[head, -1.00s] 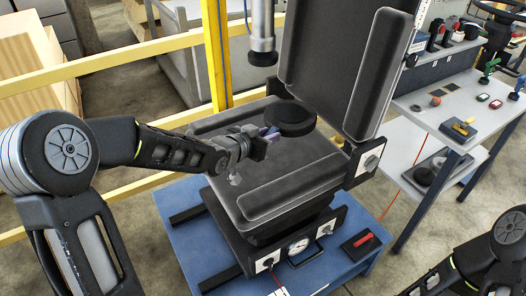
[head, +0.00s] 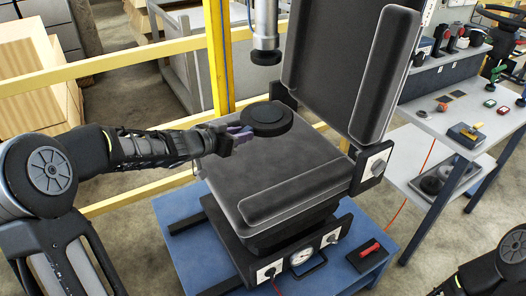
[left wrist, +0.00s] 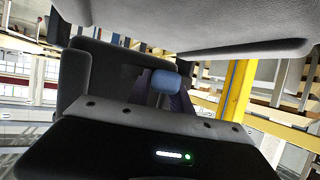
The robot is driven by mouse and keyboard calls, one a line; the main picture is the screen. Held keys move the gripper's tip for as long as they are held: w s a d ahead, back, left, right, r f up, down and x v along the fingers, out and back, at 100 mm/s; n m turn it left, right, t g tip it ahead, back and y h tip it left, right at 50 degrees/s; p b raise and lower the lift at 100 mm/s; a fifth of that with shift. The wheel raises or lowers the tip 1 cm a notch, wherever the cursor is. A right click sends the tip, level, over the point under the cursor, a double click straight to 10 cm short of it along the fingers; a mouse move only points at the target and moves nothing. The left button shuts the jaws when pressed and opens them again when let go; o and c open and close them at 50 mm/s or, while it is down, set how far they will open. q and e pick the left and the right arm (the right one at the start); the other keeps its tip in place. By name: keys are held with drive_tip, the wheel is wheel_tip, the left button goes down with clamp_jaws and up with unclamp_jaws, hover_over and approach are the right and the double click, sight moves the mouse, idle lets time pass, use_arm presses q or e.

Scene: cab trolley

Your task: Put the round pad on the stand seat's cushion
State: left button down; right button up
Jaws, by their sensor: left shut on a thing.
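The round pad (head: 267,118) is a dark, thick disc with a raised rim, at the far side of the seat in the head view. My left gripper (head: 241,134) is shut on its near-left side, where a blue-purple part shows. The wrist view shows a blue piece (left wrist: 166,82) between the left fingers. The dark grey seat cushion (head: 265,165) lies below and nearer, with a raised side bolster. The pad overlaps its far edge in the picture; I cannot tell whether they touch. My right gripper is out of view.
The seat's tall backrest (head: 330,60) rises right of the pad. A hanging vertical cylinder (head: 265,35) ends just above the pad. Yellow rails (head: 130,75) run behind. A blue platform (head: 185,245) bears the stand, and a workbench (head: 425,120) is at right.

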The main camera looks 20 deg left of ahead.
use_arm(q)
drive_tip(key=b, duration=0.2)
hover_over(243, 168)
wheel_tip(243, 168, down, 5)
drive_tip(key=shift+r, duration=0.2)
drive_tip(key=shift+f+b, duration=1.1)
drive_tip(key=shift+f, duration=1.45)
drive_tip(key=shift+f, duration=0.15)
drive_tip(key=c, duration=1.6)
unclamp_jaws()
drive_tip(key=shift+f, duration=0.2)
drive_tip(key=o, duration=0.4)
drive_tip(key=shift+o, duration=0.2)
